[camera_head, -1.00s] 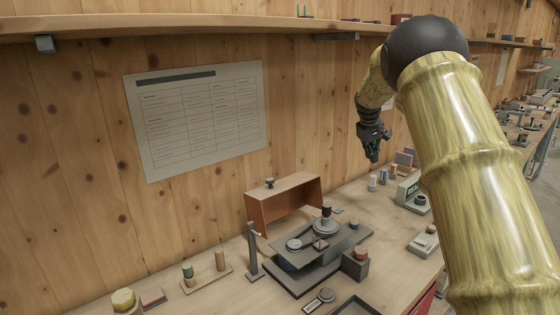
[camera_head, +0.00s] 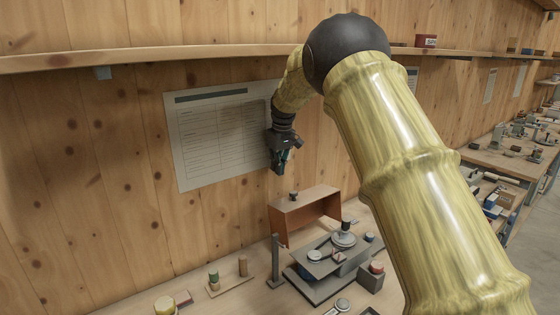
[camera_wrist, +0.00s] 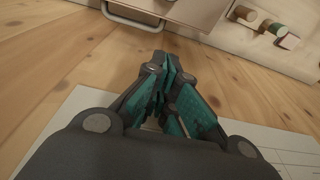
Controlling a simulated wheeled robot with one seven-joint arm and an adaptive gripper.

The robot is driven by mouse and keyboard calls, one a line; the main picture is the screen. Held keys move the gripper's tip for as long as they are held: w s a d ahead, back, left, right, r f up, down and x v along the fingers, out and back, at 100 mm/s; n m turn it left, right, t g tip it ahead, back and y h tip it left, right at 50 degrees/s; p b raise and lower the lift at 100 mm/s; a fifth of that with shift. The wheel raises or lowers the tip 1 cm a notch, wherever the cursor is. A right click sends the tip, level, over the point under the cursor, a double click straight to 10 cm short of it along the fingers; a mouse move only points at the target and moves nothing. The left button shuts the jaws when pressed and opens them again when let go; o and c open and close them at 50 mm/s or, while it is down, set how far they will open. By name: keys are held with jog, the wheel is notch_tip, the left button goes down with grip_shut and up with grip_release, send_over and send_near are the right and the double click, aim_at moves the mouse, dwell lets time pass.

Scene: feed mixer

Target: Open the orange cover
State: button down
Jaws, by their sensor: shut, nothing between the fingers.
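The orange cover (camera_head: 290,219) stands on the bench against the plank wall.
A printed sheet (camera_head: 216,135) is on the wall behind my gripper. A wooden shelf (camera_head: 200,53) runs above. A grey post (camera_head: 276,262) stands left of the machine. A small tray with cylinders (camera_head: 229,285) lies farther left. Bare bench shows between tray and post.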

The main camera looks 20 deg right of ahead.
jog(key=f, duration=0.2)
jog(key=f+p, duration=0.1)
jog(key=f, duration=0.1)
jog(key=w+f+p, duration=0.1)
jog(key=shift+d+f, duration=0.15)
jog(key=shift+f, duration=0.25)
jog(key=shift+s+d+r+p, duration=0.1)
jog(key=shift+s+d+p, duration=0.35)
jog(key=shift+s, duration=0.25)
jog(key=shift+s+d+p, duration=0.3)
jog(key=shift+s+p, duration=0.1)
jog(key=shift+s, duration=0.8)
jog(key=shift+d, duration=0.2)
jog(key=shift+a, duration=0.2)
